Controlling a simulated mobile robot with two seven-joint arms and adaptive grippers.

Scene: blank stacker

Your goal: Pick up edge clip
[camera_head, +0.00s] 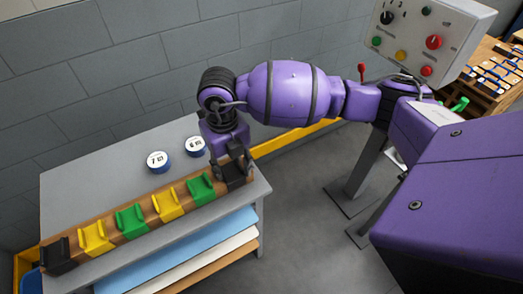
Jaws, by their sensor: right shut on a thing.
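A wooden rail on the grey table bears a row of edge clips: a black clip (57,254) at the left end, then a yellow clip (96,238), a green clip (131,221), a second yellow clip (167,205) and a second green clip (201,189). A black clip (233,176) is at the right end, partly hidden by my right gripper (234,172). My right gripper points down and is shut on this black clip, which is still at the rail. My left gripper is not in view.
The grey table (90,190) has free room at its back left. Two round labelled discs, one (158,161) and another (195,146), lie behind the rail. Coloured sheets (190,255) are below. A control box (430,35) stands at the upper right.

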